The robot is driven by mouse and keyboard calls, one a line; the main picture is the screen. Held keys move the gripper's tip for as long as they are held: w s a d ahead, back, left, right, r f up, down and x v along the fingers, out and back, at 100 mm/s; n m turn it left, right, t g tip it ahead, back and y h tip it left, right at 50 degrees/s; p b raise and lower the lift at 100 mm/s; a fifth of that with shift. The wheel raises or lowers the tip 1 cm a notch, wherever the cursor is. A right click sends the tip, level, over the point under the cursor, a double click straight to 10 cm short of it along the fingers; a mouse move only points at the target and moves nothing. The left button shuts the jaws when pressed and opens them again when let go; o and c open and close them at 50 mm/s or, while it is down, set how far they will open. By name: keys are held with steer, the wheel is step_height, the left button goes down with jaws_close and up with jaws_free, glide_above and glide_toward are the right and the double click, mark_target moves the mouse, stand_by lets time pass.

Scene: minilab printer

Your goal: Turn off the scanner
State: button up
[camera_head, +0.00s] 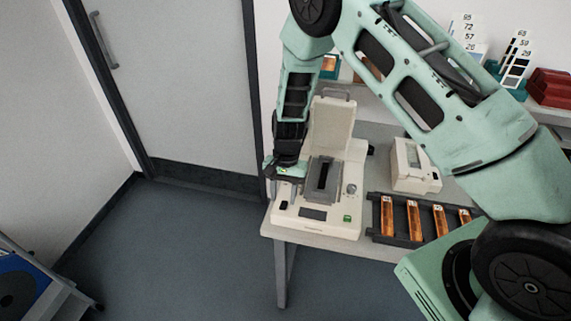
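A cream scanner (330,223) stands at the left end of the table. Its lid (332,125) is raised, and a grey slotted holder (322,180) sits in its middle. Its front has a dark display (313,214), a green button (347,219) and a small black switch (284,205) at the left. A round knob (351,189) is on its right side. My gripper (284,176) points down over the left side of the scanner, just behind the black switch. Its fingers are small and partly hidden, so I cannot tell whether they are open or whether they touch the scanner.
A dark rack (373,228) with several orange film strips lies right of the scanner. A smaller cream device (413,167) stands behind it. A shelf at the back holds number cards and red boxes (548,87). A grey door (186,85) and open floor are at the left.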

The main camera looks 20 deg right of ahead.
steer(key=b+v, duration=0.3)
steer(key=v, duration=1.2)
steer(key=shift+r, duration=0.1)
